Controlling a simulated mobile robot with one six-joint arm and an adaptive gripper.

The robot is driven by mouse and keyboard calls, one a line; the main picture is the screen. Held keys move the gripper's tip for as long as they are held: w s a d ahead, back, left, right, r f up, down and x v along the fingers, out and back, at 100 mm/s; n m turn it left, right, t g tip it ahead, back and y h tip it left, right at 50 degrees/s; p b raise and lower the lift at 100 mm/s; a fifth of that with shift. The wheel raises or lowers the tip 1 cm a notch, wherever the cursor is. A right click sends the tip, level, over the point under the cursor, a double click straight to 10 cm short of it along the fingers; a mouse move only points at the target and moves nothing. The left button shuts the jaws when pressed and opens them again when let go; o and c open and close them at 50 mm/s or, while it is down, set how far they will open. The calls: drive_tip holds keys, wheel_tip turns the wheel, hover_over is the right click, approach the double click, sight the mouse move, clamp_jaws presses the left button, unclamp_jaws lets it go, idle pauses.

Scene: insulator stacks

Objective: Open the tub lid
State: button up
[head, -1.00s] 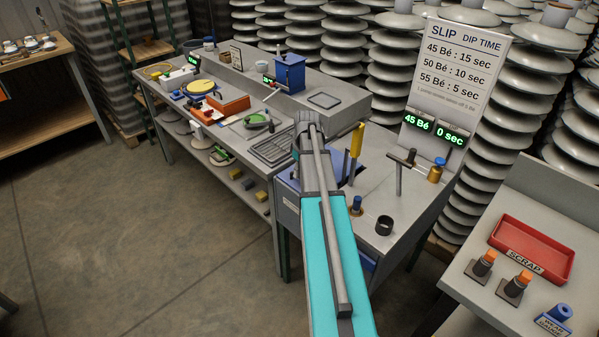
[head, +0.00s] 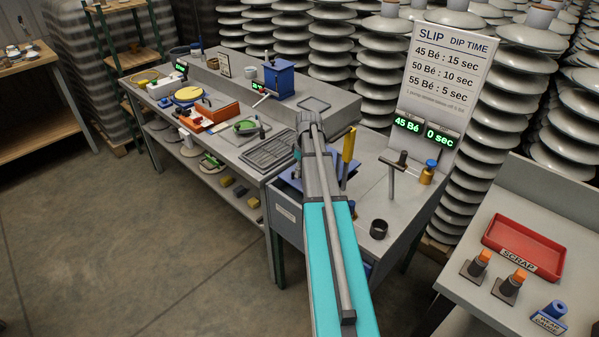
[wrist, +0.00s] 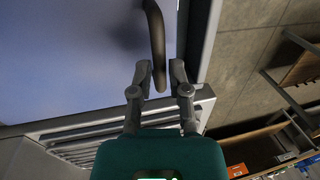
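The blue tub lid (wrist: 75,55) fills the upper left of the wrist view. Its dark curved handle (wrist: 156,45) runs down from the top edge. My gripper (wrist: 160,66) is open, with one finger on each side of the handle's lower end. Gaps show between the handle and both fingers, so they do not appear to press on it. In the head view, part of the blue tub top (head: 290,181) shows beside my arm. My arm hides the handle and gripper there.
A yellow-handled tool (head: 348,145) stands upright just right of my arm. A dark ring (head: 379,229), a T-handled post (head: 393,172) and a brass weight (head: 428,173) stand on the bench to the right. A grooved grey tray (head: 268,151) lies left of the tub. Open floor lies left.

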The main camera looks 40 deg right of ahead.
drive_tip(key=shift+o, duration=1.3)
drive_tip(key=shift+a, duration=0.1)
drive_tip(key=shift+r, duration=0.2)
